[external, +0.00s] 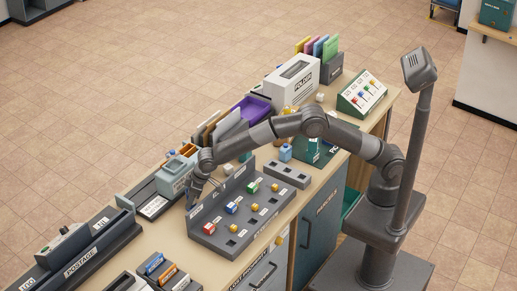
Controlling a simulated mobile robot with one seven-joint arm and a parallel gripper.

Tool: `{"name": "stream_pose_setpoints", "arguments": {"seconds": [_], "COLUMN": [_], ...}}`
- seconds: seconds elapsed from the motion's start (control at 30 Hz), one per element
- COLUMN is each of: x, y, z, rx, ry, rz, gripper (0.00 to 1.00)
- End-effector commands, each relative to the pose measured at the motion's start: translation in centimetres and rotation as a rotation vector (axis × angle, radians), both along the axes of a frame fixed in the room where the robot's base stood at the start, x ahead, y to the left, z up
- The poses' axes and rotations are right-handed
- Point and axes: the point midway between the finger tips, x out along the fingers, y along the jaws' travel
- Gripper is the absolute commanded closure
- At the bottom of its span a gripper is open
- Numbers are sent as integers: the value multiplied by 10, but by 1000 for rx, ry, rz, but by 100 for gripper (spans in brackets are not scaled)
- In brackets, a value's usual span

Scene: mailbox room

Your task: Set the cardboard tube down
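My gripper (191,198) points down at the left end of the grey slotted board (222,240), close to the board's raised back wall. Its fingers are small and dark here, and I cannot tell whether they are open or shut. I cannot make out a cardboard tube with certainty. If it is at the gripper, it is too small or hidden by the fingers and the board.
The slotted board holds several coloured blocks. A grey-blue box (175,176) with orange on top stands left of my gripper. A postage unit (100,247) lies at the counter's left end.

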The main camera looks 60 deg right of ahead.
Motion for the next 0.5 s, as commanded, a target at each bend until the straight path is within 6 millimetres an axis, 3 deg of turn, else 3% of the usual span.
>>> {"name": "stream_pose_setpoints", "arguments": {"seconds": [0.27,0.5], "x": [0,-8], "y": [0,-5], "z": [1,28], "rx": [1,2], "ry": [-1,-2], "rz": [0,0], "gripper": [47,47]}}
